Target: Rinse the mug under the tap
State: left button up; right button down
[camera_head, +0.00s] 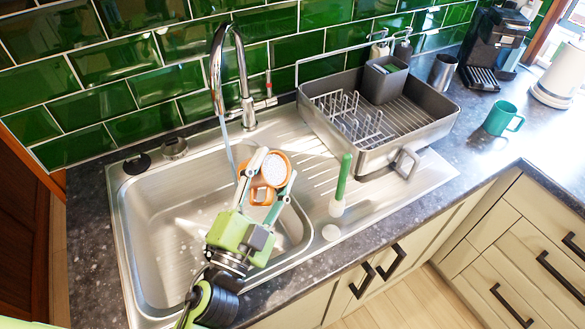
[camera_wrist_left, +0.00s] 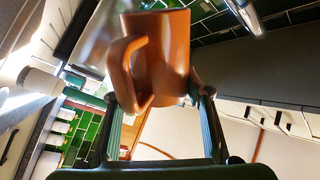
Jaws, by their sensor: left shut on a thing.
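My left gripper (camera_head: 276,163) is shut on an orange mug (camera_head: 257,188) over the sink basin (camera_head: 167,222). The mug is tilted, with its mouth towards the head camera and something white showing inside. In the left wrist view the orange mug (camera_wrist_left: 170,62) sits between the fingertips, its handle facing the camera. The chrome tap (camera_head: 242,68) is running. Its thin water stream (camera_head: 228,145) falls just left of the gripper's left finger and appears beside the mug; I cannot tell whether it touches the mug. My right gripper is not in view.
A grey dish rack (camera_head: 447,112) stands right of the tap. A green-handled brush (camera_head: 343,178) stands upright on the drainer. A teal mug (camera_head: 500,119), metal cup (camera_head: 443,72), coffee machine (camera_head: 490,45) and white kettle (camera_head: 562,75) stand on the counter at right. The basin's left part is clear.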

pick_arm(q)
jog(key=d+m+h, duration=0.3)
jog(key=d+m, duration=0.3)
jog(key=shift+g, duration=0.4)
jog(key=w+a, duration=0.1)
jog(key=a, duration=0.1)
jog(key=a+p, duration=0.1)
jog(key=w+a, duration=0.1)
jog(key=a, duration=0.1)
jog(key=shift+w+a, duration=0.3)
jog(key=w+a, duration=0.5)
jog(key=a, duration=0.5)
jog(key=shift+w+p, duration=0.3)
jog(key=shift+w, duration=0.05)
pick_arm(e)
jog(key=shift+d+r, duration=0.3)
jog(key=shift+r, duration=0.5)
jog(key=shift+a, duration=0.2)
pick_arm(q)
jog(key=shift+d, duration=0.15)
